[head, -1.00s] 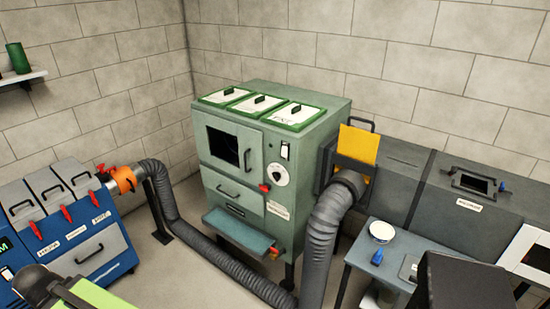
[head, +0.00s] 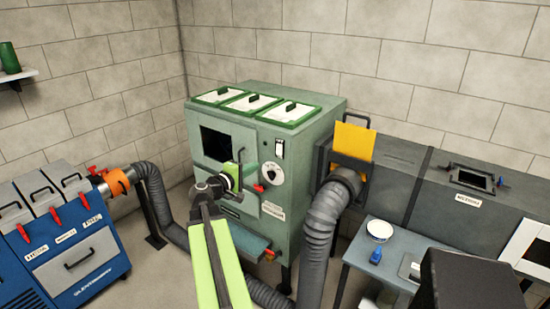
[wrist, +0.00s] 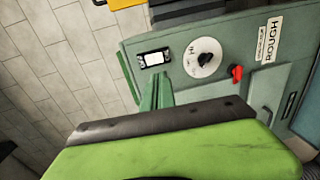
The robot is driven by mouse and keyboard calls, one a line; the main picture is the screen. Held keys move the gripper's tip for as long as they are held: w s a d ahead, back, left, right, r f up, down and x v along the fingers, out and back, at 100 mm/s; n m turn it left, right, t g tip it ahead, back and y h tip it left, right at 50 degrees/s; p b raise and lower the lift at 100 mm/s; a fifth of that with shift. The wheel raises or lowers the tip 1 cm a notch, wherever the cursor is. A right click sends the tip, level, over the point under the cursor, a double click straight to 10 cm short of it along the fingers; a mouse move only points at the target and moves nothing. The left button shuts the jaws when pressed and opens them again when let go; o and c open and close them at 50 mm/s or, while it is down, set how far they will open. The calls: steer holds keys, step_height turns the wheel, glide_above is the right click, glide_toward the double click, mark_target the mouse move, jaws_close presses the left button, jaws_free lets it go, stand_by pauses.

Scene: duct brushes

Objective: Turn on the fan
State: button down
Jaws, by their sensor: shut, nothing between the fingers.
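The green cabinet machine (head: 300,190) stands against the back wall. In the wrist view the switch (wrist: 154,58) lies just beyond the fingers, left of the dial (wrist: 203,58). My gripper (head: 239,166) is shut and empty, raised before the cabinet front, left of the switch. In the wrist view my gripper (wrist: 156,85) points toward the switch; I cannot tell whether it touches. Which control belongs to the fan does not show clearly.
A red knob (wrist: 236,73) sits beside the dial. A grey duct hose (head: 325,225) with a yellow gate plate (head: 353,145) stands right of the cabinet. A blue unit (head: 65,245) is at left. A small table (head: 365,262) holds a white bowl (head: 379,229).

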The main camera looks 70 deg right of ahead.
mark_target(279, 154)
steer(key=b+x, duration=0.1)
steer(key=x, duration=1.2)
steer(key=shift+d+f+b, duration=0.1)
steer(key=shift+d+b, duration=0.25)
steer(key=shift+d, duration=0.05)
steer(key=shift+s+d+f, duration=0.1)
steer(key=shift+d, duration=0.1)
steer(key=shift+a, duration=0.15)
steer(key=f+b+v, duration=0.2)
steer(key=f+v, duration=0.1)
steer(key=v, duration=1)
steer(key=shift+a, duration=0.4)
